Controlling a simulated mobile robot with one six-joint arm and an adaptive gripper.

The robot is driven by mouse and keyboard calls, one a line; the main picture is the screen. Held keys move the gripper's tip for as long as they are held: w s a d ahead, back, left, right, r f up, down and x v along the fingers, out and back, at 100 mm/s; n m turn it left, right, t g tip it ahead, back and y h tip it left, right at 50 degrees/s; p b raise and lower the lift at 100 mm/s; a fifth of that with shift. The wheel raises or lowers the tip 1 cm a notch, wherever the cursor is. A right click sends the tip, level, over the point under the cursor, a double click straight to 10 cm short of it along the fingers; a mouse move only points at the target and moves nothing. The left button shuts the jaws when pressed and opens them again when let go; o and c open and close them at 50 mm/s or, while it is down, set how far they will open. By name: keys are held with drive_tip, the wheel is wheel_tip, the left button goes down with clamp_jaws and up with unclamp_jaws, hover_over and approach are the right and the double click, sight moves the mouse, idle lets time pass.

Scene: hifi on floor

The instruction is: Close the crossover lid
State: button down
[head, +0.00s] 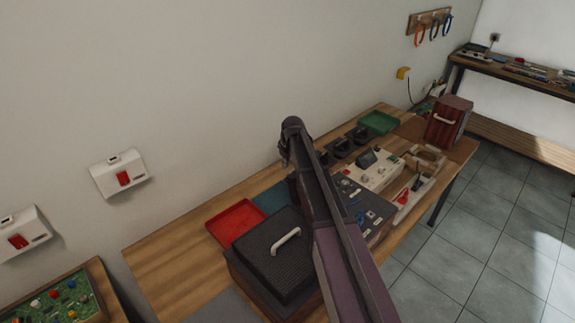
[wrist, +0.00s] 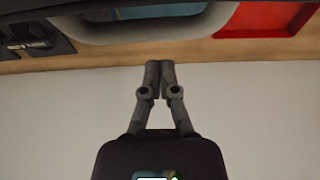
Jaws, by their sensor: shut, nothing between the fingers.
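A dark box (head: 247,288) stands on the bench in the head view. Its black meshed lid (head: 270,262) has a pale arched handle (head: 286,240). The lid looks lowered over the box; I cannot tell whether it is fully down, or whether this is the crossover lid. In the wrist view a grey handle (wrist: 150,34) crosses the top, close to the camera, below a dark edge. My gripper (wrist: 152,66) is shut with nothing between its fingertips, in front of the bench edge and wall.
A red tray (head: 236,222) and a blue tray (head: 272,198) lie behind the box. Grey equipment (head: 370,215), black holders (head: 340,147), a green tray (head: 378,122) and a red case (head: 448,120) stand farther right. The bench's left end is bare wood.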

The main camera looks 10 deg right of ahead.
drive_tip(key=s+d, duration=0.1)
drive_tip(key=s+r+p, duration=0.1)
drive_tip(key=s, duration=0.1)
drive_tip(key=shift+d, duration=0.4)
idle(0.5)
drive_tip(key=shift+s+d+r+t+y+p, duration=0.2)
drive_tip(key=shift+s+r+t+y+p, duration=0.1)
drive_tip(key=shift+t, duration=0.1)
idle(0.5)
